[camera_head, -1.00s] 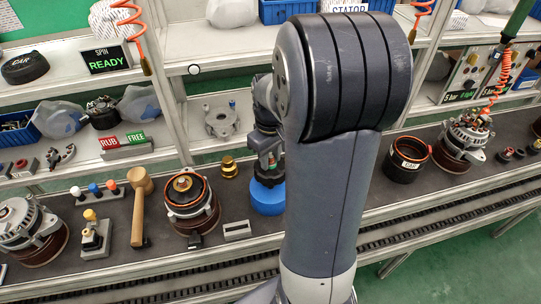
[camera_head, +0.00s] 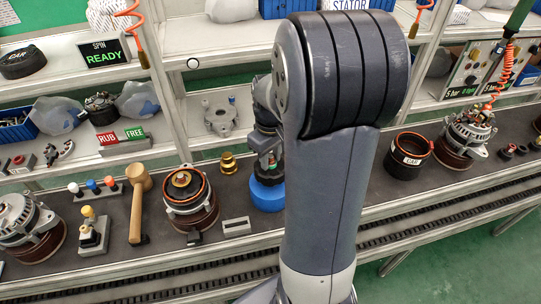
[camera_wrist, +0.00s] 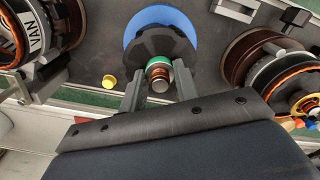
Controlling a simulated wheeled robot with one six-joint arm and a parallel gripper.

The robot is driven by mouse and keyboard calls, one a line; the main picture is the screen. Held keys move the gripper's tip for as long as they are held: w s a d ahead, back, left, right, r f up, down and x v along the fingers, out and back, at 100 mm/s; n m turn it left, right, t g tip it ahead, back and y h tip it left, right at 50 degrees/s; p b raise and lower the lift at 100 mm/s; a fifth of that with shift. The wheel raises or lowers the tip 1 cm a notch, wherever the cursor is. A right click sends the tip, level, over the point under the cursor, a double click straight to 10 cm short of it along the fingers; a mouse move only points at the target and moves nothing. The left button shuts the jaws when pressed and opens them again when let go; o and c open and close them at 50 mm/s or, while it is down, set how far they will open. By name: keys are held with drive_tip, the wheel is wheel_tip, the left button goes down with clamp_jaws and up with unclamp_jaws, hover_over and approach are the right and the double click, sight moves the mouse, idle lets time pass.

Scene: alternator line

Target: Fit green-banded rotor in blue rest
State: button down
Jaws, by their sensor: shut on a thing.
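The green-banded rotor shows in the wrist view as a dark round body with a green band (camera_wrist: 158,63) and copper-coloured rings on its shaft. My gripper (camera_wrist: 158,86) is shut on its shaft, one finger on each side. The blue rest (camera_wrist: 172,14) lies directly behind the dark body, which covers most of it. In the head view, the rotor (camera_head: 268,178) is upright right over the blue rest (camera_head: 267,196), under my wrist. I cannot tell whether it is fully seated.
A copper-wound machine (camera_head: 190,200) and a wooden mallet (camera_head: 137,207) stand to the left. A small brass part (camera_head: 228,164) sits close to the rest. The conveyor edge runs along the front.

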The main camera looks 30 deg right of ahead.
drive_tip(key=shift+w+f+b, duration=0.1)
drive_tip(key=shift+f+b, duration=0.9)
drive_tip(key=shift+f, duration=0.3)
drive_tip(key=c, duration=1.5)
unclamp_jaws()
drive_tip(key=o, duration=0.5)
drive_tip(key=shift+f, duration=0.15)
wheel_tip(320, 180, up, 11)
drive_tip(key=shift+f, duration=0.1)
wheel_tip(320, 180, down, 11)
drive_tip(key=shift+r, duration=0.2)
drive_tip(key=shift+r+p, duration=0.3)
drive_tip(key=shift+r, duration=0.05)
